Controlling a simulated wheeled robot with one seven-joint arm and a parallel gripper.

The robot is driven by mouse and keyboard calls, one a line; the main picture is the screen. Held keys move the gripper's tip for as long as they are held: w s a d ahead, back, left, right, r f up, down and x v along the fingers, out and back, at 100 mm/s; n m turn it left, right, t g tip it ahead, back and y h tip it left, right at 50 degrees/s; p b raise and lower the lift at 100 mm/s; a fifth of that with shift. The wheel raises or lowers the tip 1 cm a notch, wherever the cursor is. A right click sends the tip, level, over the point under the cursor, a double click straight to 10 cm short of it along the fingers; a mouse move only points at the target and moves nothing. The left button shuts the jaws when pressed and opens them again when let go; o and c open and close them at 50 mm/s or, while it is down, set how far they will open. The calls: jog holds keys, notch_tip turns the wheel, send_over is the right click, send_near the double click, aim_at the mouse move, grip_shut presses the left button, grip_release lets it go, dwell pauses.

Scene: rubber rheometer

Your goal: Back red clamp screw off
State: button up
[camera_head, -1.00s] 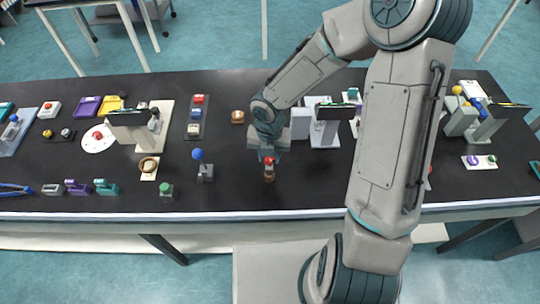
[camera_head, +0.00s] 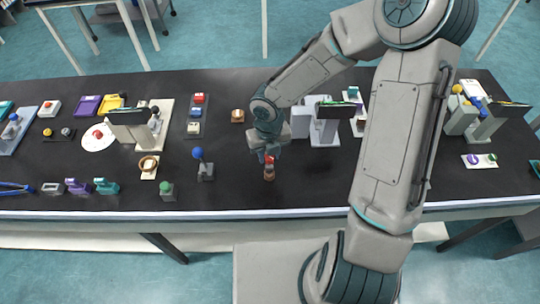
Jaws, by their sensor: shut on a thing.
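The red clamp screw (camera_head: 269,160) is the red top of a small brownish clamp (camera_head: 269,174) standing on the black bench near its front edge. My gripper (camera_head: 268,156) points down from above with its fingertips at the red screw, and it is shut on it. The fingers partly cover the screw, so its thread and how far it is turned cannot be told.
A blue-knobbed lever (camera_head: 198,155) and a green-topped block (camera_head: 167,190) stand to the left. A grey instrument (camera_head: 323,125) stands behind and to the right. The black bench top (camera_head: 305,185) is bare just right of the clamp.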

jog(key=n, duration=0.4)
jog(key=shift+a+n, duration=0.1)
jog(key=shift+n, duration=0.2)
jog(key=n, duration=0.4)
jog(key=shift+s+n, duration=0.1)
jog(key=shift+n, duration=0.2)
jog(key=o, duration=0.9)
jog(key=shift+c, duration=0.2)
